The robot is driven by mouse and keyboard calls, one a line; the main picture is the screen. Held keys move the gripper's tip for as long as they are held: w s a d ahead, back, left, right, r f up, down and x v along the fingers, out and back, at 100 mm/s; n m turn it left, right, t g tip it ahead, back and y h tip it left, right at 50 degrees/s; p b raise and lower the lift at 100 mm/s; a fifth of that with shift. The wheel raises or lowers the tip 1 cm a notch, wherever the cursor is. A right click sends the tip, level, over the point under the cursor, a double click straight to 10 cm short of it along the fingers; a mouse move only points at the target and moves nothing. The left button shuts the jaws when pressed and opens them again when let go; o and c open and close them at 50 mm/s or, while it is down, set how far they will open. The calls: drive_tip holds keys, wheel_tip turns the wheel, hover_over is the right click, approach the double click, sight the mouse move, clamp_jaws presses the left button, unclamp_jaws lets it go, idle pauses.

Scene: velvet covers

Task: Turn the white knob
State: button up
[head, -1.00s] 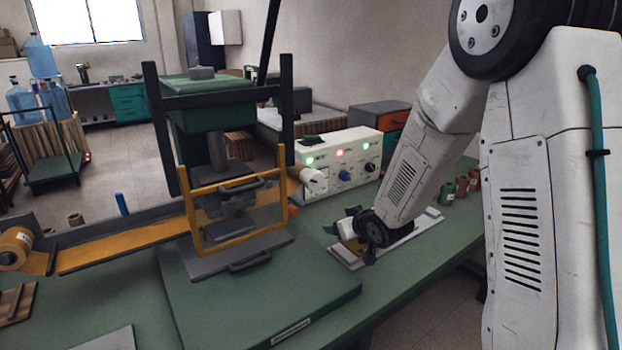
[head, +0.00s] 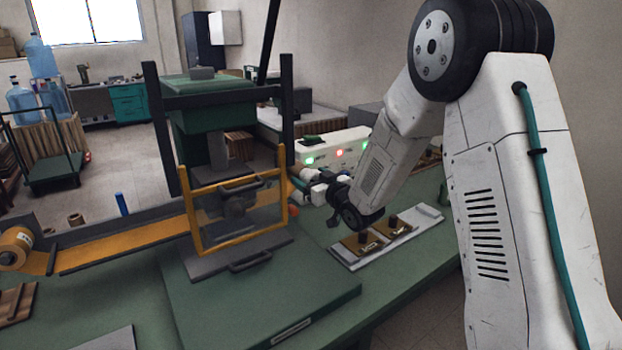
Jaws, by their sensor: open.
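The white knob (head: 311,175) is a thick pale cylinder at the left end of the front of a white control box (head: 352,138). My gripper (head: 319,191) is at the knob, with its dark fingers beside it. The jaws are open. The gripper and wrist cover part of the knob, so I cannot tell whether a finger touches it. My arm hides the box's lower right front, including the blue and black knobs.
A press with a yellow-framed guard (head: 237,248) stands just left of my gripper. A pale tray (head: 428,217) with small brass-coloured parts (head: 393,228) lies below my wrist. The green bench (head: 400,262) is clear in front of the tray.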

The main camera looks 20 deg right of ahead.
drive_tip(key=shift+w, duration=0.2)
drive_tip(key=c, duration=1)
drive_tip(key=shift+o, duration=0.2)
drive_tip(key=shift+n, duration=0.4)
drive_tip(key=n, duration=0.5)
drive_tip(key=shift+a+n, duration=0.15)
drive_tip(key=shift+n, duration=0.15)
drive_tip(key=n, duration=0.5)
drive_tip(key=shift+s+f, duration=0.1)
drive_tip(key=shift+f, duration=0.05)
drive_tip(key=shift+n, duration=0.3)
